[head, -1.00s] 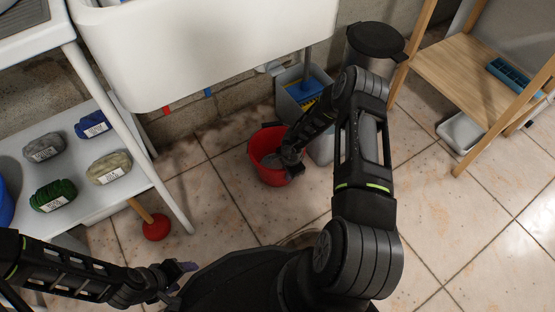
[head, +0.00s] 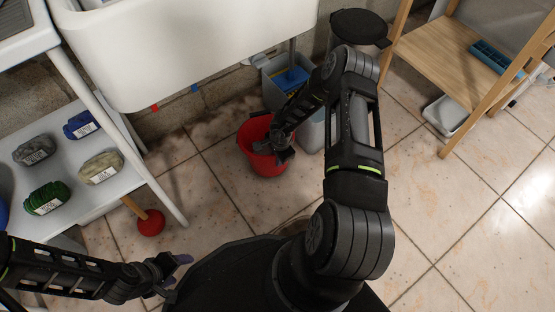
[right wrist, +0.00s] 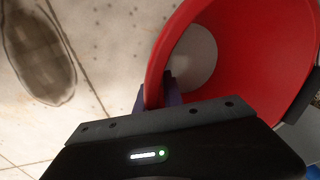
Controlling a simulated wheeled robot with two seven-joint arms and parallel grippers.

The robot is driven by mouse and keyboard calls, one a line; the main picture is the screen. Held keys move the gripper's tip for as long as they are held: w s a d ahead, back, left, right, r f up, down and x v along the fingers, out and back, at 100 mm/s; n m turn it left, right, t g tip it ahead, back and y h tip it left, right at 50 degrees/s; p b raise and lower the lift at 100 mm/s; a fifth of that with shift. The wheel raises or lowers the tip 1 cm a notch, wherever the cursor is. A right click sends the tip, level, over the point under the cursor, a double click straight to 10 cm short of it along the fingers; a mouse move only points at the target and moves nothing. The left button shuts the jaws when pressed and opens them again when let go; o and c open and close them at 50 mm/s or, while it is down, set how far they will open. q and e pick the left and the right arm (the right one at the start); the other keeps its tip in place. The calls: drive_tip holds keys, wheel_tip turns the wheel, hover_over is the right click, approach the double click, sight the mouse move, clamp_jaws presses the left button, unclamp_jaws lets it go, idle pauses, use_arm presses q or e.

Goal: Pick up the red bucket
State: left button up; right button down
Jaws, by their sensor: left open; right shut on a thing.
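The red bucket (head: 262,158) is on or just above the tiled floor under the white sink; I cannot tell whether it touches the floor. My right gripper (head: 284,155) is at its right front side, shut on the bucket's rim. In the right wrist view the bucket (right wrist: 255,50) fills the upper right, with one finger inside the wall and one outside at the gripper (right wrist: 160,95). The bucket's far side runs out of that view. My left gripper (head: 178,268) is open and empty at the lower left, away from the bucket.
A grey bin with blue and yellow items (head: 283,85) stands behind the bucket. A red plunger (head: 150,223) is by the white shelf (head: 165,200), which bears several yarn balls. A wooden shelf (head: 440,50) and a black-lidded trash can (head: 358,28) stand at right.

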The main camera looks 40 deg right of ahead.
drive_tip(key=s+b, duration=0.1)
drive_tip(key=s, duration=1.7)
drive_tip(key=shift+a+r, duration=0.2)
drive_tip(key=shift+r, duration=0.05)
idle(0.5)
idle(0.5)
